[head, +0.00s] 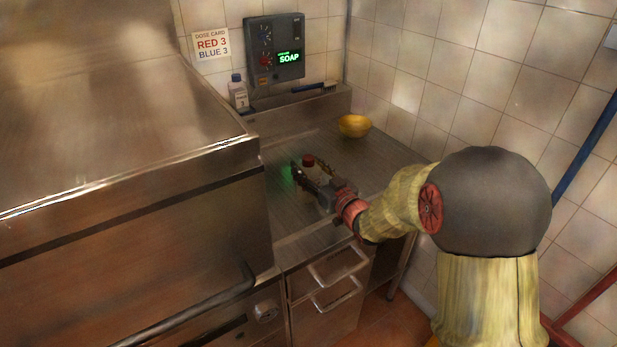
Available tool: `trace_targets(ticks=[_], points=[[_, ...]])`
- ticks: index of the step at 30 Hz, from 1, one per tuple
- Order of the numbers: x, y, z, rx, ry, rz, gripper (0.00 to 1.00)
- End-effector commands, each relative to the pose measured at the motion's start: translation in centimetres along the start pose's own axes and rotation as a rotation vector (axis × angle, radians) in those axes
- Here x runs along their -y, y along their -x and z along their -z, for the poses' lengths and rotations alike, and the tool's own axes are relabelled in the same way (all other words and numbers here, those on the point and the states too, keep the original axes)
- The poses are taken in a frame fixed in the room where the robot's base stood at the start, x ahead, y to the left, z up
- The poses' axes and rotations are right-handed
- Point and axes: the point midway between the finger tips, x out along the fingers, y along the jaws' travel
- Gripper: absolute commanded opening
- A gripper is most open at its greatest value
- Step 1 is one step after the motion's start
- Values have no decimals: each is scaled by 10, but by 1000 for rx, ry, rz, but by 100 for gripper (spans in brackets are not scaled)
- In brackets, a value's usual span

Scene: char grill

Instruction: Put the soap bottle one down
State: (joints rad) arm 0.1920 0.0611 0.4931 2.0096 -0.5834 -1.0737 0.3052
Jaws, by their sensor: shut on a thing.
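A small bottle with a red cap (308,161) is between the fingers of my gripper (311,180). It looks upright, and its lower part is mostly hidden by the gripper. My gripper is shut on it, over the steel counter (290,215). I cannot tell whether its base touches the counter. Another bottle, white with a blue cap (238,96), stands on the back ledge at the left. The frame does not show which bottle is named soap bottle one.
A yellow bowl (354,126) sits on the counter behind my gripper. A blue-handled brush (314,88) lies on the back ledge. A dark dispenser panel reading SOAP (274,48) and a dose card (211,44) are on the wall. A large steel hood (110,110) stands at the left.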

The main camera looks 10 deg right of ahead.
Motion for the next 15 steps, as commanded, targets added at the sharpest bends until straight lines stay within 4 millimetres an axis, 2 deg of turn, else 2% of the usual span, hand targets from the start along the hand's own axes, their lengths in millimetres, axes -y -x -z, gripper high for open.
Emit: trace_targets(ticks=[1,3,15], points=[[0,0,-14,2,-1,0,21],[0,0,-20,2,-1,0,21],[0,1,-23,1,-1,0,21]])
